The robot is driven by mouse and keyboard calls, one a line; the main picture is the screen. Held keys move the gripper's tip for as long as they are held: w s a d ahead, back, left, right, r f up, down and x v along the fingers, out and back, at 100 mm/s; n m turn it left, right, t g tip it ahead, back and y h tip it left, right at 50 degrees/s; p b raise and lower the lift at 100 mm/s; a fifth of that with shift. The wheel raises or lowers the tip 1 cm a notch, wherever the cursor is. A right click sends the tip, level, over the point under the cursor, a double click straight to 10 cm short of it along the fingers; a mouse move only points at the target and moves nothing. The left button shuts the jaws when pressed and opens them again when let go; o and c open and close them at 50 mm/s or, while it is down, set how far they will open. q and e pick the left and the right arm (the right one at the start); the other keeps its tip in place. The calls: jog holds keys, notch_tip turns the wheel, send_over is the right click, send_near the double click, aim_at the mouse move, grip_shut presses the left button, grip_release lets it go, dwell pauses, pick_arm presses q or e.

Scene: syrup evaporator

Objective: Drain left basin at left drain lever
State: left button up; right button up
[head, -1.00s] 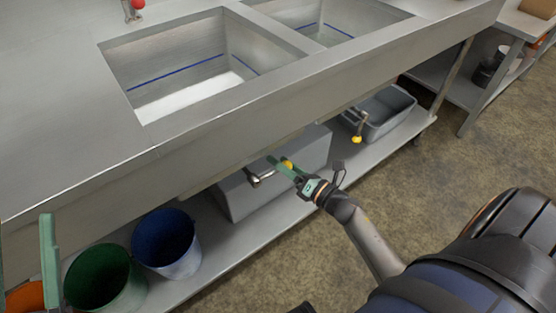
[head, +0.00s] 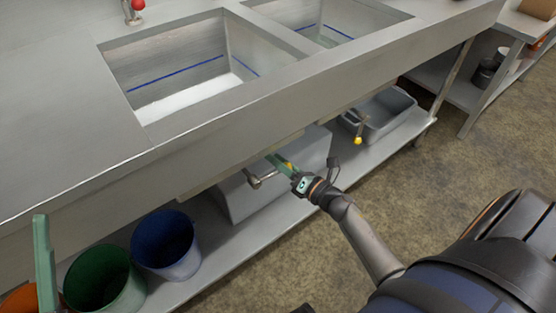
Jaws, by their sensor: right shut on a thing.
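The left basin (head: 165,72) is a steel sink with a blue line on its walls and a white surface at the bottom; I cannot tell if that is liquid. Below its front edge, the left drain lever (head: 262,181) sticks out, a metal pipe with a yellow handle. My right gripper (head: 282,164) is shut on the yellow handle, which its green fingers mostly cover.
A right basin (head: 330,36) has its own yellow-tipped drain lever (head: 359,139) above a grey tub (head: 388,118). A grey box (head: 235,204) stands below the left lever. A blue bucket (head: 168,250) and a green bucket (head: 105,283) stand on the lower shelf (head: 228,248).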

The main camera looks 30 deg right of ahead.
jog(key=shift+f, duration=0.1)
grip_shut()
